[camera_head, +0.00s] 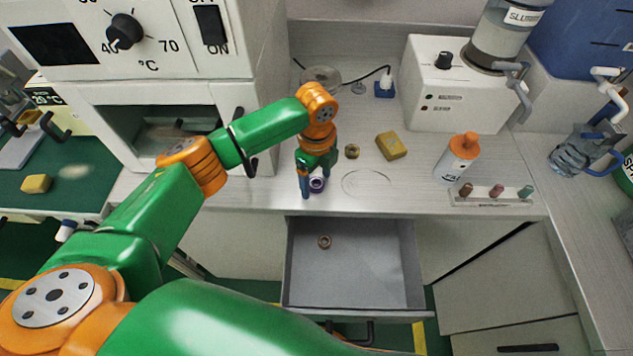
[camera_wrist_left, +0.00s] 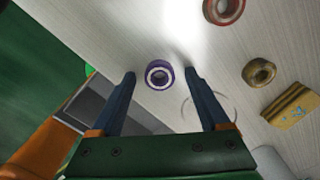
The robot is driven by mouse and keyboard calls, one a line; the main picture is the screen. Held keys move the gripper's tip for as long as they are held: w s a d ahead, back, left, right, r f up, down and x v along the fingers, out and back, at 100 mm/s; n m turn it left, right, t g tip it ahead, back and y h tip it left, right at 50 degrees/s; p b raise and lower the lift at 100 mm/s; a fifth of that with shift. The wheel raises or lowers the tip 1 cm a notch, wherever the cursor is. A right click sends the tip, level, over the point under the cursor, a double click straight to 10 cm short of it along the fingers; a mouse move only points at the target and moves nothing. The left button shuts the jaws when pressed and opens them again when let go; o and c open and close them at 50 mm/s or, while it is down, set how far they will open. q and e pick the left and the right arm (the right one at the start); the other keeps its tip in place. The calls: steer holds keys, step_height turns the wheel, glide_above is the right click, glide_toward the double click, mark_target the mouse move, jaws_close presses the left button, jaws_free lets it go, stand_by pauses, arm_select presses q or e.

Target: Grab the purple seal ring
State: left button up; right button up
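The purple seal ring (camera_head: 317,188) lies on the pale bench top, just behind the open drawer. In the left wrist view the purple ring (camera_wrist_left: 158,65) sits between the lines of the two blue fingers, close to their tips, with a gap on each side. My left gripper (camera_head: 312,187) points down at the bench beside the ring. In the left wrist view its fingers (camera_wrist_left: 160,75) are spread and hold nothing. Whether the tips are level with the ring is hard to tell. My right gripper is not in view.
A brass ring (camera_head: 352,151) and a yellow sponge (camera_head: 391,146) lie to the right. A red-brown ring (camera_wrist_left: 222,10) shows in the wrist view. Another ring (camera_head: 324,241) lies in the open drawer (camera_head: 370,270). A white bottle (camera_head: 455,165) stands farther right.

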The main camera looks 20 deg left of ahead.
arm_select(q)
jaws_close()
